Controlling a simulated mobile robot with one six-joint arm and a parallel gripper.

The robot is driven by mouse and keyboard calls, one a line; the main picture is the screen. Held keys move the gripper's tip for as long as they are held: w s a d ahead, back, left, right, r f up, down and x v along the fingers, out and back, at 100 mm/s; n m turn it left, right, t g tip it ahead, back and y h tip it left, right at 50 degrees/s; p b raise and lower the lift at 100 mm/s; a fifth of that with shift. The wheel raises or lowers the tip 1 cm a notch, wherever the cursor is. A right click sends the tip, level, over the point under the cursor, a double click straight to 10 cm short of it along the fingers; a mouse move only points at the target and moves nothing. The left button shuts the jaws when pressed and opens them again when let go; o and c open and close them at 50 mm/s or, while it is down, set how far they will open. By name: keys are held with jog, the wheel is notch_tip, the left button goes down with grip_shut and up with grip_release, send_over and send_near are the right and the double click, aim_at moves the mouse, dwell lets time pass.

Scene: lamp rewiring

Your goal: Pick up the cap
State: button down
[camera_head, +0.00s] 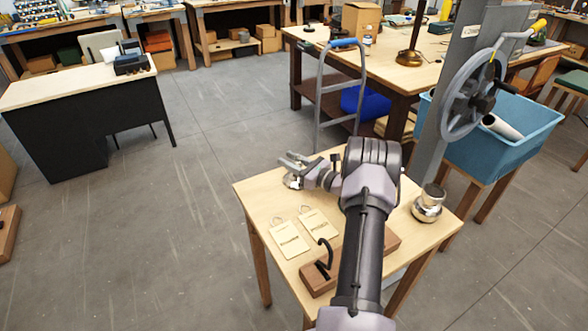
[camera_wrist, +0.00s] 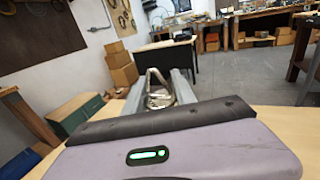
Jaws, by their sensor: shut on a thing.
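My gripper (camera_head: 292,168) is over the far left part of the small wooden table (camera_head: 262,192). It is shut on a shiny metal piece, which I take to be the cap (camera_head: 292,183). In the wrist view the cap (camera_wrist: 160,97) shows between the two grey fingers of my gripper (camera_wrist: 161,84), with a pale metal loop rising at its front. My wrist housing hides its lower part. I cannot tell whether the cap touches the tabletop.
Two tags (camera_head: 289,239) (camera_head: 319,223) lie on the table. A wooden block with a dark hook (camera_head: 320,275) is near the front edge. A round metal fitting (camera_head: 428,204) stands at the right. A grey post with a handwheel (camera_head: 468,95) and a blue bin (camera_head: 500,140) are behind.

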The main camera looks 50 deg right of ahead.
jog(key=r, duration=0.1)
jog(key=r+p, duration=0.2)
jog(key=r, duration=0.1)
jog(key=shift+s, duration=0.35)
jog(key=s+p, duration=0.2)
jog(key=s, duration=1.3)
jog(key=shift+s+d+r+p, duration=0.15)
jog(key=shift+d+r+p, duration=0.15)
jog(key=shift+r, duration=0.15)
